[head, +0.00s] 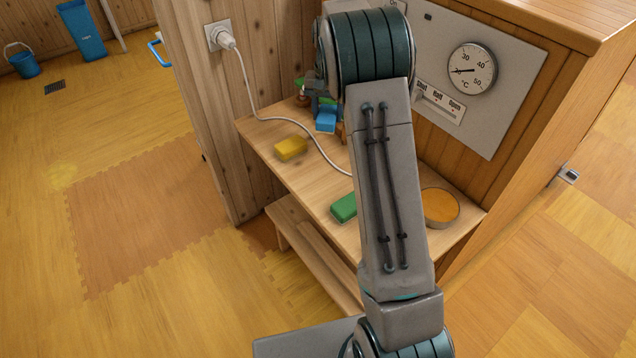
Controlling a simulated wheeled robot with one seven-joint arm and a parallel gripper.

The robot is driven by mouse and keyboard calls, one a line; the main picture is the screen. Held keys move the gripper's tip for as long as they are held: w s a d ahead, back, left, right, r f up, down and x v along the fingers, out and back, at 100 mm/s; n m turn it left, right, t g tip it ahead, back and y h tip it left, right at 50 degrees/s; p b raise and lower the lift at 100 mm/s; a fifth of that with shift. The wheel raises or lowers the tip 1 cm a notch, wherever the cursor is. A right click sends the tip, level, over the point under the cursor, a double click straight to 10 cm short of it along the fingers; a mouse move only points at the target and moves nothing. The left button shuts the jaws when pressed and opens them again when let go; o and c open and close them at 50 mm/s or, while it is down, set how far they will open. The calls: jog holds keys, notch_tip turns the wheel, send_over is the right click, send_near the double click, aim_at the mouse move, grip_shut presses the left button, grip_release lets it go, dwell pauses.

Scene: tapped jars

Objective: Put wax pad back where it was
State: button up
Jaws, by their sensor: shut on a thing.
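My gripper (324,104) is small and partly hidden behind my own arm at the back of the wooden shelf. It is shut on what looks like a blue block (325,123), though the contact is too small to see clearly. A yellow block (291,148) lies on the shelf left of my arm. A green block (343,207) lies nearer the front edge, partly behind my arm. A round tin with an orange top (441,206) stands right of my arm. I cannot tell by sight which of these is the wax pad.
A panel with a dial (472,70) and a slider stands behind. A lower step (310,258) lies below.

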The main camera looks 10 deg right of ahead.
jog(key=shift+d, duration=0.3)
jog(key=b, duration=0.1)
send_over(318, 179)
notch_tip(318, 179, down, 6)
jog(key=shift+f, duration=0.25)
jog(key=shift+a+f, duration=0.1)
notch_tip(318, 179, down, 4)
jog(key=o, duration=0.9)
